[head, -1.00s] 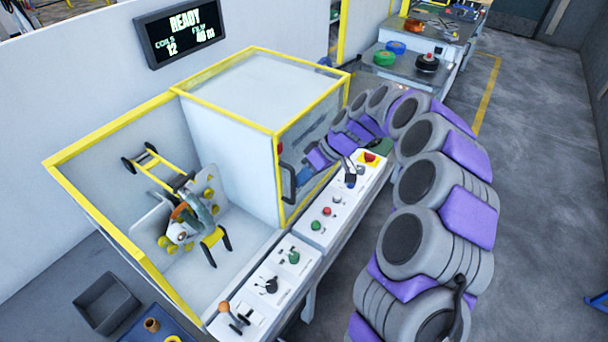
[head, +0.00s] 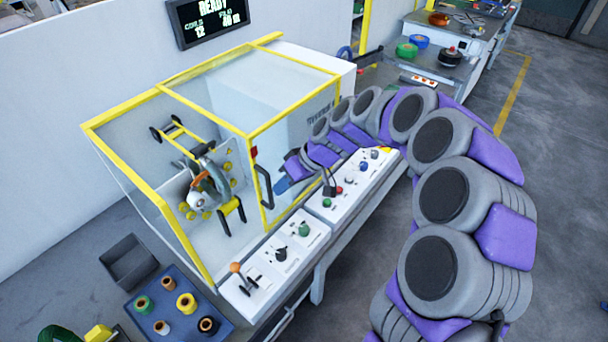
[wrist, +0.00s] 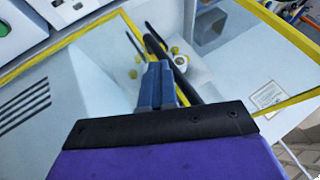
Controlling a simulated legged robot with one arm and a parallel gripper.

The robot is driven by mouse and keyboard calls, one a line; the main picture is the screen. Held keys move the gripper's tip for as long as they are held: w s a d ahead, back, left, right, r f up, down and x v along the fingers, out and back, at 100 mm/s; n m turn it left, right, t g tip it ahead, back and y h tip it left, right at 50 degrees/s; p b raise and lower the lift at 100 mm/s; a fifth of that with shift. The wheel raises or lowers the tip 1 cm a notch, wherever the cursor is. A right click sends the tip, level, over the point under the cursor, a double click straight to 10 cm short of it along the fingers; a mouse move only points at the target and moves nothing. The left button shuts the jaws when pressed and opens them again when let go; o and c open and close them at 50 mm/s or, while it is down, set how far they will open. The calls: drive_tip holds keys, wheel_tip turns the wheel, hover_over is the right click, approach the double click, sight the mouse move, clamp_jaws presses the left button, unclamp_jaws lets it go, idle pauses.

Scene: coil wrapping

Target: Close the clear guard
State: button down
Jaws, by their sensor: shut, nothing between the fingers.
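The clear guard (head: 250,133) is a see-through box with a yellow frame. In the head view it covers part of the wrapping bay, and the bay's left part is uncovered. Its black handle (head: 264,187) stands upright on the front panel near its left edge. It also shows in the wrist view (wrist: 184,84), alongside the fingers. My gripper (head: 279,187) is shut and empty, just right of the handle; its blue fingers (wrist: 156,72) also show in the wrist view. I cannot tell whether they touch the handle. The wrapping ring (head: 207,185) sits inside the bay.
Control panels (head: 283,258) with knobs and levers run below the guard's front. A grey bin (head: 130,262) and a blue tray (head: 182,305) with spools lie at front left. A sign (head: 210,17) reads READY. A bench (head: 425,65) stands behind; the floor at right is clear.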

drive_tip(key=s+a+p, duration=0.1)
drive_tip(key=s+a, duration=1.2)
drive_tip(key=s, duration=0.3)
drive_tip(key=shift+s+a+f, duration=0.15)
drive_tip(key=shift+s, duration=0.15)
